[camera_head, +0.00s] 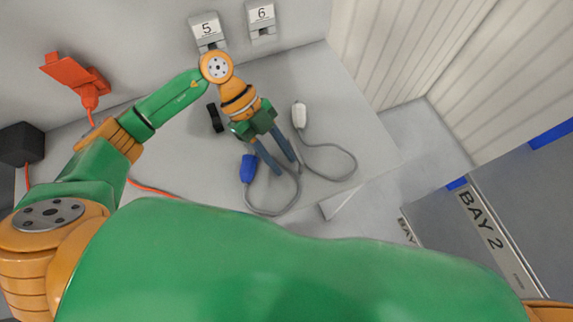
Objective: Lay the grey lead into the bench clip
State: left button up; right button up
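The grey lead (350,158) lies looped on the grey bench (345,110), with a white plug (299,116) at one end and a blue plug (249,168) at the other. My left gripper (287,167) reaches over the bench between the two plugs. Its two blue-grey fingers are apart, with a gap between them. The lead passes close to the fingertips; I cannot tell whether it touches them. A small black piece (215,117), possibly the bench clip, is on the bench left of my gripper. My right gripper is out of view.
Grey holders marked 5 (207,31) and 6 (262,20) are on the back wall. An orange-red device (75,73) with an orange cable and a black box (21,144) are at left. A BAY 2 unit (490,235) stands at right. The bench's right side is clear.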

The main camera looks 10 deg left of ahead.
pick_arm(q)
jog(key=shift+f, duration=0.2)
jog(key=shift+c, duration=0.2)
grip_shut()
notch_tip(320, 180, up, 6)
jog(key=p, duration=0.6)
jog(key=shift+r+p, duration=0.15)
jog(key=shift+p, duration=0.25)
